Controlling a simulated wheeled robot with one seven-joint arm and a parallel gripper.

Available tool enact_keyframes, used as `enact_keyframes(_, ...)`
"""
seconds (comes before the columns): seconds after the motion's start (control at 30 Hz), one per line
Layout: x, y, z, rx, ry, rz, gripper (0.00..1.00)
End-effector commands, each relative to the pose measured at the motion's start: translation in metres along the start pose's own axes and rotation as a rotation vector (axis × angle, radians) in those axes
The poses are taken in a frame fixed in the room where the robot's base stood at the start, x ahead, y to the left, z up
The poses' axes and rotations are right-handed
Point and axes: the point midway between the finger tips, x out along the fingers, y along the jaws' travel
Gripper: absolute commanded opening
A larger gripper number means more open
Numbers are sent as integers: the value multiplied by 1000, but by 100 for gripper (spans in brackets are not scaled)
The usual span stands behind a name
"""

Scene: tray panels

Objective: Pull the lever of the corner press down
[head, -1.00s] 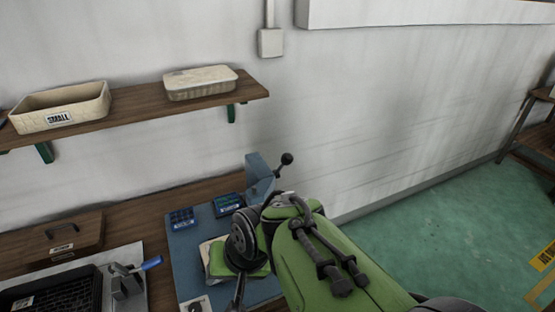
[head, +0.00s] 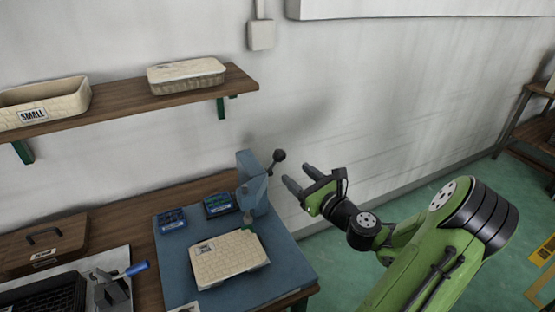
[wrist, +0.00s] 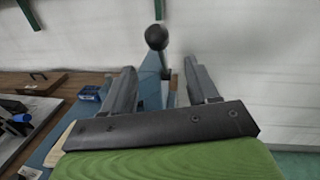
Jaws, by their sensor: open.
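The corner press (head: 252,184) is a blue-grey upright at the back right corner of the blue mat, against the wall. Its lever (head: 270,167) is a short dark rod ending in a black ball knob (head: 279,155), raised and pointing up to the right. My gripper (head: 296,177) is open and empty, just right of the knob and a little lower, fingers pointing left toward the press. In the wrist view the knob (wrist: 157,37) stands ahead of and between my open fingers (wrist: 157,80), apart from them. The press body (wrist: 150,90) is partly hidden behind the fingers.
A cream box (head: 230,262) and two small blue trays (head: 218,204) lie on the blue mat (head: 280,262). A shelf (head: 130,108) with cream bins hangs on the wall at left. A blue-handled tool (head: 112,288) is at front left. The floor right of the bench is clear.

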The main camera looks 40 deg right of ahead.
Motion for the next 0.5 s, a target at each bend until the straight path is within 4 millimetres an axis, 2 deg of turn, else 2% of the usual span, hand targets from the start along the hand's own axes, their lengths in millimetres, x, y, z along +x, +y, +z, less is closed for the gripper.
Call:
enact_keyframes(0.1,32,1,0,-5,-1,5,59)
enact_keyframes(0.3,78,2,0,-4,-1,4,59)
enact_keyframes(0.5,100,1,-1,-3,2,1,59)
